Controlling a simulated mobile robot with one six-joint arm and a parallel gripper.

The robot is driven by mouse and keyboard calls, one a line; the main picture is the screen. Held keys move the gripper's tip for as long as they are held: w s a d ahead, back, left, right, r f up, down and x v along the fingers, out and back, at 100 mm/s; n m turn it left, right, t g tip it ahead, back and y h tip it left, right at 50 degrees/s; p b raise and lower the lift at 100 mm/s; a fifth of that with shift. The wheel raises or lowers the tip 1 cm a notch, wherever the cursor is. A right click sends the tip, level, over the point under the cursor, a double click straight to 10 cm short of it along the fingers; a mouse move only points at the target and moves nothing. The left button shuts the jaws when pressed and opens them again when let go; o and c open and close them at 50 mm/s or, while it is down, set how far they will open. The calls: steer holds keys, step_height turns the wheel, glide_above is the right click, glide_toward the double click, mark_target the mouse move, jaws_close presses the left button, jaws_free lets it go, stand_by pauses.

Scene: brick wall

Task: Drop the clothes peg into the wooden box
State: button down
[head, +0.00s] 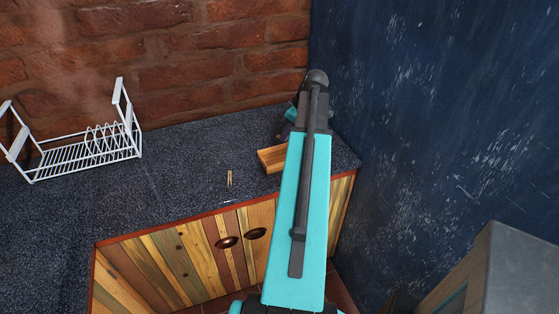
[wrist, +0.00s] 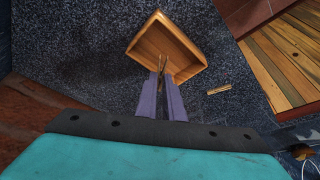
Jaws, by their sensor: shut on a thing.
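The wooden box (wrist: 178,41) is open-topped and stands on the dark speckled counter. In the head view the box (head: 268,160) is partly hidden by my arm. My gripper (wrist: 163,76) points down toward the box with its purple fingers close together. It is shut on a narrow brown piece (wrist: 162,61) that looks like a clothes peg, seen against the box's inside near its lower edge. How high it is above the box floor I cannot tell. Another wooden clothes peg (wrist: 218,89) lies on the counter beside the box; it also shows in the head view (head: 229,177).
A white wire dish rack (head: 84,150) stands at the left on the counter (head: 180,165). A brick wall is behind and a dark blue wall (head: 430,110) closes the right side. The counter between rack and box is mostly clear.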

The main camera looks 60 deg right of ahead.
steer(key=shift+f+b, duration=1.35)
steer(key=shift+f, duration=1.4)
steer(key=c, duration=1.8)
jaws_free()
steer(key=shift+s+r, duration=0.15)
steer(key=b+v, duration=0.3)
steer(key=v, duration=1)
steer(key=shift+r, duration=0.25)
steer(key=shift+r, duration=0.1)
